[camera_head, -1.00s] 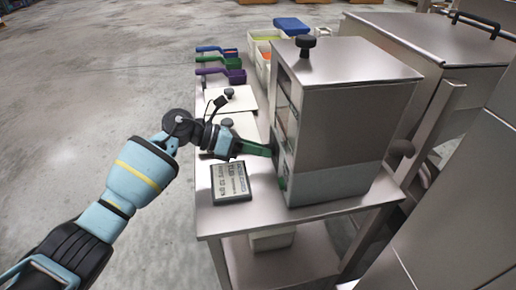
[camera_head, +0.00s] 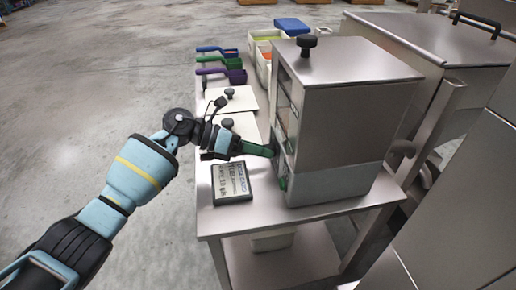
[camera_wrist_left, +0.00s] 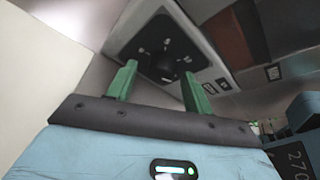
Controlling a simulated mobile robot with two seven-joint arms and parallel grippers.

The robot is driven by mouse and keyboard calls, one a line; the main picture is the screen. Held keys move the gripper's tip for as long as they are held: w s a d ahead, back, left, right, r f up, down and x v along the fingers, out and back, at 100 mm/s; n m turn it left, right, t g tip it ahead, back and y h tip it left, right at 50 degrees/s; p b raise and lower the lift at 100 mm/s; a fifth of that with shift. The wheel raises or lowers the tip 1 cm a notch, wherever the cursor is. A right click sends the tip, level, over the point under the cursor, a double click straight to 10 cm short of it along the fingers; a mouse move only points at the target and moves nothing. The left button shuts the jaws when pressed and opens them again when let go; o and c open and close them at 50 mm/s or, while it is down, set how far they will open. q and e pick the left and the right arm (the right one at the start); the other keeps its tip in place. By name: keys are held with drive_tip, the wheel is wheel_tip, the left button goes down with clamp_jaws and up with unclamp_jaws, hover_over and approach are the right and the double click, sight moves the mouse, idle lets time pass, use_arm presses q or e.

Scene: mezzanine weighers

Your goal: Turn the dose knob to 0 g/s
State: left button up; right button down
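In the head view my left gripper (camera_head: 270,151) reaches the left face of the grey metal dosing machine (camera_head: 345,125), and the knob is hidden there. My right gripper is not in view.
A dark-framed sign (camera_head: 232,182) with small text lies on the metal table (camera_head: 225,222) before the machine. White lidded bins (camera_head: 243,126) and coloured scoops (camera_head: 222,76) are behind my gripper. A larger metal cabinet (camera_head: 430,40) stands right of the machine.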

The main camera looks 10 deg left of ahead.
use_arm(q)
drive_tip(key=v, duration=0.7)
drive_tip(key=shift+a, duration=0.1)
drive_tip(key=shift+s+a+r, duration=0.1)
drive_tip(key=shift+a+r, duration=0.1)
drive_tip(key=shift+a, duration=0.1)
